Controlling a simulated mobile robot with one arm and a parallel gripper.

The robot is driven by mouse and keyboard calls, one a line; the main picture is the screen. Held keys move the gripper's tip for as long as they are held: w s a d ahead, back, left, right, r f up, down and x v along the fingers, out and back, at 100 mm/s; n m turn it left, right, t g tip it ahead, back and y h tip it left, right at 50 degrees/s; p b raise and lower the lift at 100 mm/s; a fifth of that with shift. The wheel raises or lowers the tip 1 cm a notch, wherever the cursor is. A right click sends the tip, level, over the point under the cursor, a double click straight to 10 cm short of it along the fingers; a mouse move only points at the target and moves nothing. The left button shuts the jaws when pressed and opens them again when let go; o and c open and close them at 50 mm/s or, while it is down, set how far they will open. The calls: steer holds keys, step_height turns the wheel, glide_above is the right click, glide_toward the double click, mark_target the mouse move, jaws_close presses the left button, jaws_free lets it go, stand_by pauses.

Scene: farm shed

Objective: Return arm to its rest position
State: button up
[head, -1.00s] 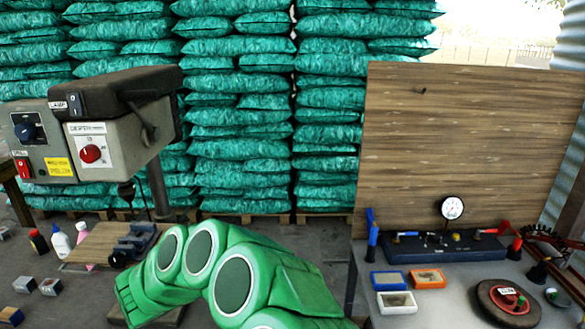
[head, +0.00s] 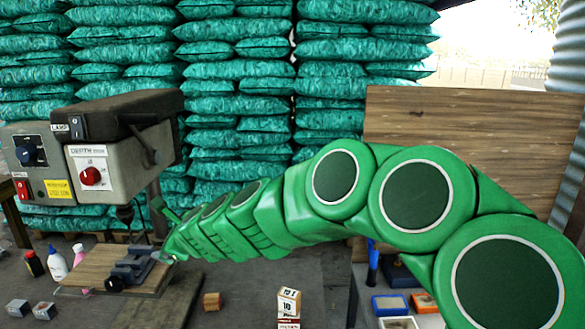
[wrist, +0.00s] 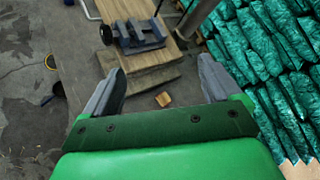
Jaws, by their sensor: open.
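My green arm stretches across the head view from the lower right towards the drill press at the left. My gripper (head: 165,235) is at its far end, beside the vise, and looks small there. In the wrist view my gripper (wrist: 160,88) shows two grey fingers spread wide apart with nothing between them. A grey vise (wrist: 138,33) on a wooden board lies ahead of the fingers in the wrist view. The vise (head: 130,268) also shows in the head view, just left of the gripper.
The drill press (head: 125,140) with its control box stands at the left. Bottles (head: 57,264) and small blocks (head: 45,310) are beside the board. Trays (head: 390,304) sit on the right bench, before a wooden panel (head: 450,130). Green sacks (head: 235,90) are stacked behind.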

steer(key=s+d+f+n+g+h, duration=0.2)
steer(key=s+d+n, duration=0.4)
steer(key=s+d, duration=0.6)
steer(key=s+d+f+n+g+h, duration=0.3)
steer(key=s+d+n, duration=0.3)
steer(key=s+d, duration=0.6)
steer(key=s+d+f+n+g+h, duration=0.2)
steer(key=s+d+n+g+h, duration=0.2)
steer(key=s+d, duration=0.8)
steer(key=d+n, duration=0.2)
steer(key=d, duration=0.4)
steer(key=shift+d+f+n+g, duration=0.2)
steer(key=shift+f+n+g, duration=0.2)
steer(key=shift+s, duration=0.1)
